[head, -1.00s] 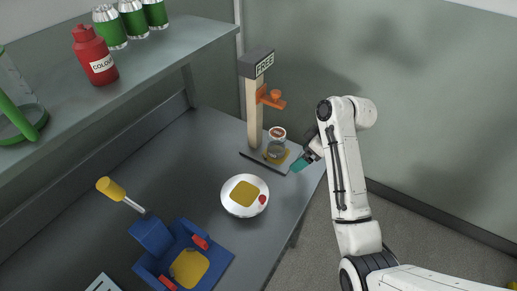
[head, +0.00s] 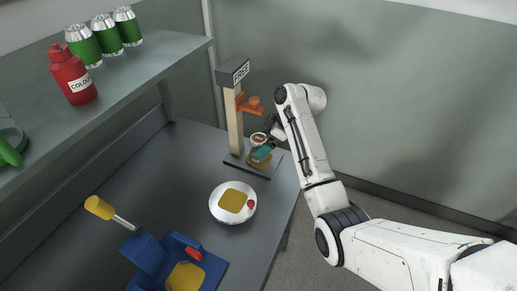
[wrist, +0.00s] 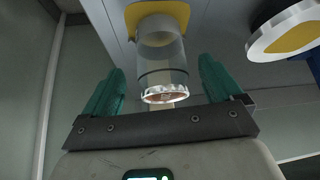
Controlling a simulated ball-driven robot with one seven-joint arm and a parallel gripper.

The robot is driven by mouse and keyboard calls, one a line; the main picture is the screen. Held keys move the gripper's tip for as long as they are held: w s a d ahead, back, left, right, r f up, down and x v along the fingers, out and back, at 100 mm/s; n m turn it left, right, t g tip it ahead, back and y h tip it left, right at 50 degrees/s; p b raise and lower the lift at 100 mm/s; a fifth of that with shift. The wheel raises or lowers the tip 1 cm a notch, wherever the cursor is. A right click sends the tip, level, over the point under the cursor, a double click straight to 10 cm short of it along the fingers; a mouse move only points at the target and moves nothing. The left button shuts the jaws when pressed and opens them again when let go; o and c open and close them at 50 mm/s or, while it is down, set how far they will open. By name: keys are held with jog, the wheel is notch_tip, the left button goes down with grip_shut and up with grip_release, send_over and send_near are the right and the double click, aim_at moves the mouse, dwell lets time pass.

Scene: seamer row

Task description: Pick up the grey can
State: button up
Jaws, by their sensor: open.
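The grey can (head: 258,138) has a pale rim around a reddish-brown top and stands on the yellow patch of the seamer's base plate (head: 268,174). In the wrist view the can (wrist: 161,62) looks see-through grey, its rimmed end toward the camera. My gripper (wrist: 161,70) is open, with one teal finger on each side of the can. Gaps show between the fingers and the can's wall. In the head view my gripper (head: 264,150) overlaps the can and hides part of its body.
The seamer's post (head: 234,122) with a FREE sign and orange arm (head: 249,105) rises close behind the can. Several green cans (head: 104,35) and a red bottle (head: 72,75) stand on the shelf.

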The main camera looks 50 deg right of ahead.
jog(key=shift+x, duration=1.9)
jog(key=shift+s, duration=0.1)
jog(key=shift+c, duration=0.2)
jog(key=c, duration=1.1)
jog(key=shift+o, duration=0.2)
jog(key=shift+r, duration=0.1)
